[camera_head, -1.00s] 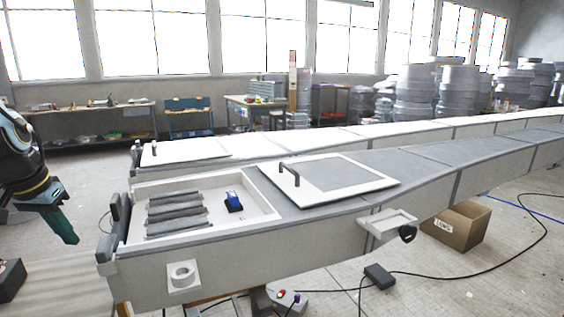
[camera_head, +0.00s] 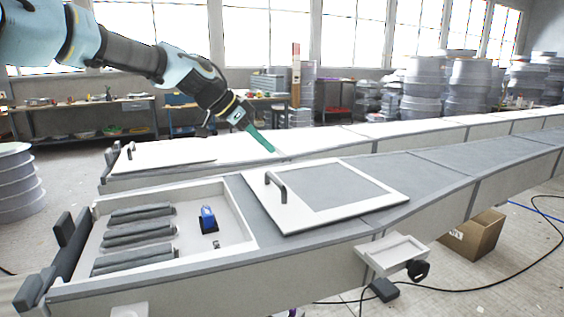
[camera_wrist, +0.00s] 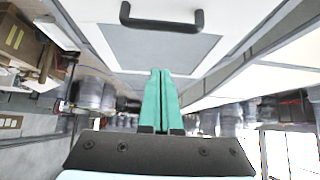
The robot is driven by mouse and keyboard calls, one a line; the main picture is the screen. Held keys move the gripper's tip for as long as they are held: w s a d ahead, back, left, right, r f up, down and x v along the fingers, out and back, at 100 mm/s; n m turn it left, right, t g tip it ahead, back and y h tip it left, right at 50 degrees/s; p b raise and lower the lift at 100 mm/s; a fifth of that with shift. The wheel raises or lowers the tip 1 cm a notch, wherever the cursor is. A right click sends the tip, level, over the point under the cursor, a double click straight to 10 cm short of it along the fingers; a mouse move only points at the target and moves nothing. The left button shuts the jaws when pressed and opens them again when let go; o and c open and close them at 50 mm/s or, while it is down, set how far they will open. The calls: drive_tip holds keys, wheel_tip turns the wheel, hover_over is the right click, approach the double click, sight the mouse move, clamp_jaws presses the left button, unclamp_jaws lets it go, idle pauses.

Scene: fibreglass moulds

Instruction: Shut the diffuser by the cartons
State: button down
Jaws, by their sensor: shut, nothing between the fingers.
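A flat white-framed panel with a grey centre (camera_head: 337,192) and a dark handle (camera_head: 276,185) lies on the near long grey body. It may be the diffuser; I cannot be sure. To its left, an open shallow compartment (camera_head: 243,225) is uncovered. The panel (camera_wrist: 155,50) and handle (camera_wrist: 160,22) also show in the wrist view. My gripper (camera_head: 271,150), with green fingers, is shut and empty in the air near the panel's far left side. Its fingertips show in the wrist view (camera_wrist: 160,72), apart from the handle. An open cardboard carton (camera_head: 480,235) stands on the floor at right.
The compartment holds several grey rolls (camera_head: 140,233) and a blue object (camera_head: 208,218). Behind lies a second long body with a white panel (camera_head: 175,153) and handle. A small white tray (camera_head: 397,252) juts from the near side. A black cable (camera_head: 480,287) crosses the floor.

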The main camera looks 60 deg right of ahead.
drive_tip(key=p, duration=0.3)
hover_over(288, 189)
drive_tip(key=f, duration=0.6)
drive_tip(key=shift+s+f, duration=0.3)
drive_tip(key=shift+f, duration=0.05)
drive_tip(key=shift+w+a+f+p, duration=0.1)
drive_tip(key=shift+w+f+p, duration=0.15)
drive_tip(key=shift+p, duration=0.15)
drive_tip(key=shift+w+a+f+p, duration=0.1)
drive_tip(key=shift+w+a+p, duration=0.45)
drive_tip(key=shift+a, duration=0.45)
drive_tip(key=shift+w+a+f, duration=0.3)
drive_tip(key=shift+a, duration=0.1)
drive_tip(key=shift+w, duration=0.1)
